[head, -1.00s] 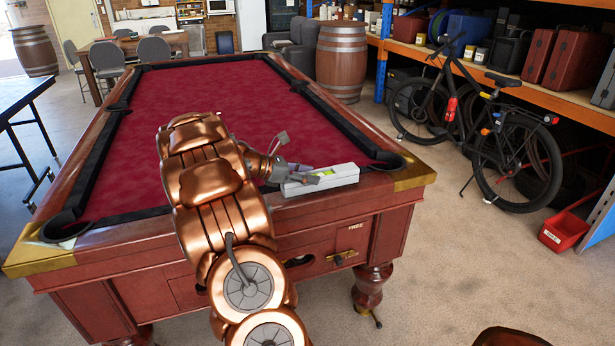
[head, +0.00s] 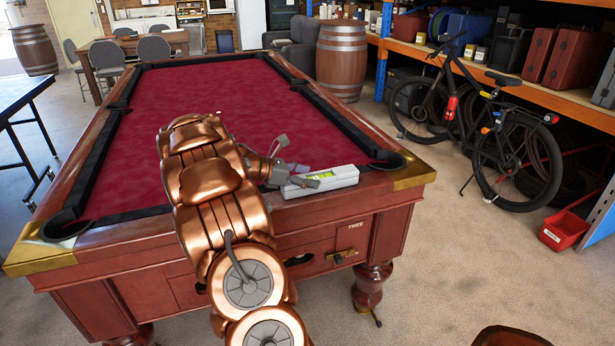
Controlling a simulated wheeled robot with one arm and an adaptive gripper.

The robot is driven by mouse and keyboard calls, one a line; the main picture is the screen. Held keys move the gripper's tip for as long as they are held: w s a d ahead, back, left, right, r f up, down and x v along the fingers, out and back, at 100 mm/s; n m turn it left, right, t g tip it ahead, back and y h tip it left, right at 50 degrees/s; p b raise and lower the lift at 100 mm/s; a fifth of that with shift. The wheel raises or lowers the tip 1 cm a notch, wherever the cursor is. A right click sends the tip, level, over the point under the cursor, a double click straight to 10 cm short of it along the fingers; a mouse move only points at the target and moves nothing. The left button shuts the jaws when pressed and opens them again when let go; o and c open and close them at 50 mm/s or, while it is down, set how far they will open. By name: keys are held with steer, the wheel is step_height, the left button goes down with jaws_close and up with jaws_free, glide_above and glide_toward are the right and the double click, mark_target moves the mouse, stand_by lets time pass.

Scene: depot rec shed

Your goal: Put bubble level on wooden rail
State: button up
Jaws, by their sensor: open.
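The bubble level (head: 340,177) is a light grey bar with a yellow-green vial. It lies along the near wooden rail (head: 240,223) of the pool table, towards the right corner. My gripper (head: 308,174) is open at the left part of the level, with its fingers close to the vial. I cannot tell whether a finger touches the level. The level's underside is hidden, but it appears to rest on the rail. My copper-coloured arm covers the middle of the near rail.
The red cloth (head: 250,95) of the table is clear beyond my arm. A brass corner (head: 415,174) lies right of the level. A bicycle (head: 475,125), a red bin (head: 565,230) and a barrel (head: 341,60) stand on the floor to the right and behind.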

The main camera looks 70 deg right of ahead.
steer(key=shift+w+a+r, duration=0.2)
steer(key=shift+w+r, duration=0.05)
steer(key=v, duration=1)
steer(key=shift+w+a+r, duration=0.2)
steer(key=shift+w+r, duration=0.05)
steer(key=shift+w+a+r, duration=0.15)
steer(key=shift+w+a, duration=0.05)
steer(key=shift+a, duration=0.05)
steer(key=s+a+f+m+t+y, duration=0.1)
steer(key=s+a+m+t+y, duration=0.15)
steer(key=a, duration=1.05)
steer(key=s+a+f+m+t+y, duration=0.1)
steer(key=a+m+t+y, duration=0.15)
steer(key=a, duration=0.95)
steer(key=s+a+f+m+t+y, duration=0.1)
steer(key=s+a, duration=0.4)
steer(key=a, duration=0.7)
steer(key=s+a+f+m+t+y, duration=0.2)
steer(key=s+a, duration=0.4)
steer(key=a, duration=0.6)
steer(key=shift+s+f+y, duration=0.2)
steer(key=shift+f+y, duration=0.4)
steer(key=shift+f, duration=0.05)
